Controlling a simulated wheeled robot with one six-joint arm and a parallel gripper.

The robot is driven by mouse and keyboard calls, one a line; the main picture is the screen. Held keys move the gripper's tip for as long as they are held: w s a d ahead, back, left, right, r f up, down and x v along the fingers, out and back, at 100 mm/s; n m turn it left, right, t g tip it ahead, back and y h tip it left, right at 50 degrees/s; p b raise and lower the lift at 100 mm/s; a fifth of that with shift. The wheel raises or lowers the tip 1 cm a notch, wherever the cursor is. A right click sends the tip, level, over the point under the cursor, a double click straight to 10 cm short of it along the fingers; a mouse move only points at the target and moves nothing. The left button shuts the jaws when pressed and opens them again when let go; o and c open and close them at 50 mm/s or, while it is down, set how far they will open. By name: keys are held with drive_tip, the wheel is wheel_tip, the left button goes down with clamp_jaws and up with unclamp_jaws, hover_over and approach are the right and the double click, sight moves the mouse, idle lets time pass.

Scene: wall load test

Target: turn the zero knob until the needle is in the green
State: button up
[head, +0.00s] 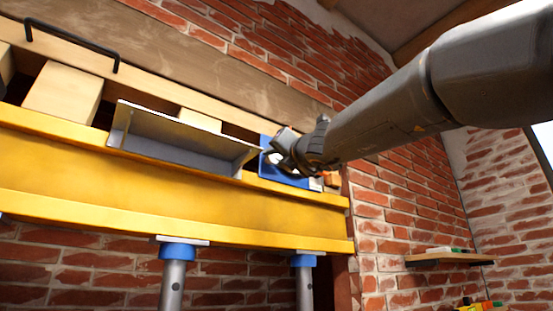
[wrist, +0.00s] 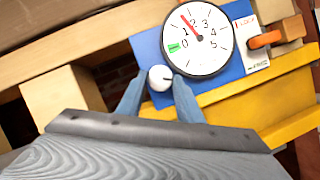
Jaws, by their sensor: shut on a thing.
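The zero knob (wrist: 160,78) is a white round knob with a dark mark, at the lower left of the blue gauge panel (wrist: 146,46). My gripper (wrist: 160,88) is shut on the knob, with one blue-grey finger on each side. The white dial (wrist: 208,52) is marked from 0 to 5, and its green band (wrist: 177,46) lies beside the 0. The red needle (wrist: 190,26) points up and left, between 1 and 2, outside the green.
A yellow beam (head: 190,205) runs below the panel, on blue-topped posts (head: 178,250). A grey metal channel (head: 180,135) sits on the beam to the left. An orange lever (wrist: 264,40) and a white label stand right of the dial. A small shelf (head: 448,258) is at the right.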

drive_tip(key=n+b, duration=0.1)
drive_tip(key=n+y, duration=0.1)
drive_tip(key=n+y+b, duration=0.1)
drive_tip(key=shift+w+d+f+n+b, duration=0.2)
drive_tip(key=shift+f+n+b, duration=0.1)
drive_tip(key=shift+n, duration=0.1)
drive_tip(key=shift+s+r+n+g+y+b, duration=0.15)
drive_tip(key=shift+n+g+y+b, duration=0.15)
drive_tip(key=shift+n, duration=0.3)
drive_tip(key=shift+w+r+n+g+y+b, duration=0.1)
drive_tip(key=shift+n+g+y+b, duration=0.15)
drive_tip(key=shift+n, duration=0.35)
drive_tip(key=o, duration=1)
drive_tip(key=shift+o, duration=0.2)
drive_tip(key=shift+s, duration=0.15)
drive_tip(key=b+v, duration=0.3)
drive_tip(key=v, duration=0.4)
drive_tip(key=shift+s+d+f+b, duration=0.2)
drive_tip(key=shift+s+b, duration=0.05)
drive_tip(key=shift+b, duration=0.05)
